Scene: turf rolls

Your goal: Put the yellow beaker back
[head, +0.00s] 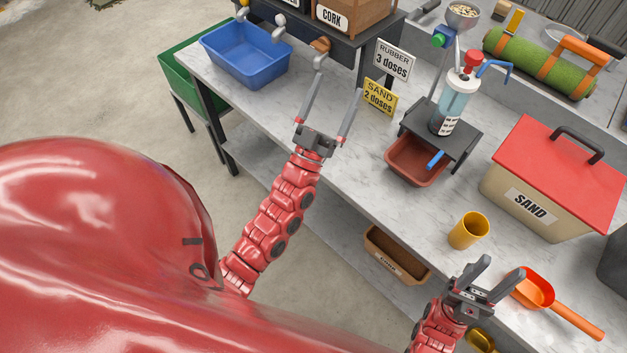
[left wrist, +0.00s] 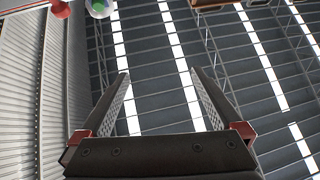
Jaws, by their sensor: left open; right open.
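The yellow beaker (head: 468,231) stands upright on the grey worktop in the head view, in front of the sand box. My right gripper (head: 489,275) is open and empty, just below the beaker in the picture and apart from it. My left gripper (head: 335,105) is open and empty over the worktop, left of the sand sign. In the left wrist view my left gripper (left wrist: 158,80) has nothing between its fingers, with the roof behind. Part of another yellow object (head: 481,340) shows below my right gripper, mostly hidden.
An orange scoop (head: 535,290) lies right of my right gripper. The red-lidded sand box (head: 532,208), a brown-red tray (head: 412,163) under a dispenser (head: 449,109), and a blue bin (head: 245,57) stand on the worktop (head: 350,172). A cork box (head: 396,256) sits lower down.

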